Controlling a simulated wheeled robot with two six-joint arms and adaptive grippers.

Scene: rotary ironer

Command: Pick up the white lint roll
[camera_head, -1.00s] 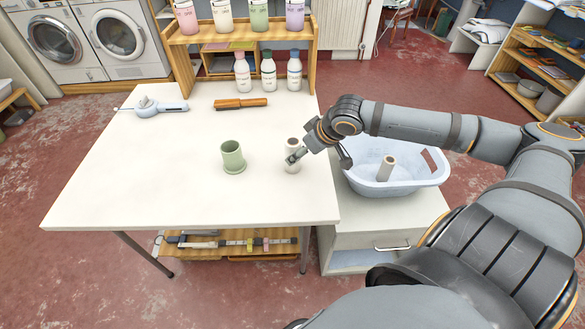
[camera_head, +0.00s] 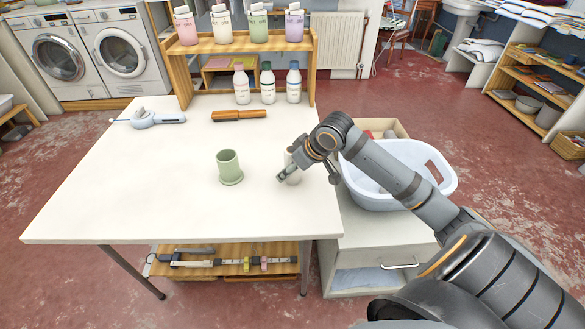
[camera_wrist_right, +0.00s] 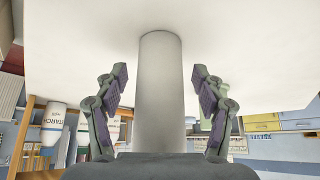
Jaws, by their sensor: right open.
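The white lint roll (camera_head: 294,179) stands upright on the white table, right of a green cup (camera_head: 230,167), and is partly hidden by my right gripper. My right gripper (camera_head: 305,174) is at the roll, with its fingers low beside it. In the right wrist view the pale roll (camera_wrist_right: 161,95) stands between the two open fingers (camera_wrist_right: 160,78), with a visible gap on each side. My left gripper is not in view.
A wooden shelf (camera_head: 240,45) with several bottles stands at the table's back. A brown-handled brush (camera_head: 239,115) and a blue-grey tool (camera_head: 155,118) lie behind the cup. A light-blue basin (camera_head: 440,190) stands right of the table, partly behind my arm. The table's left front is clear.

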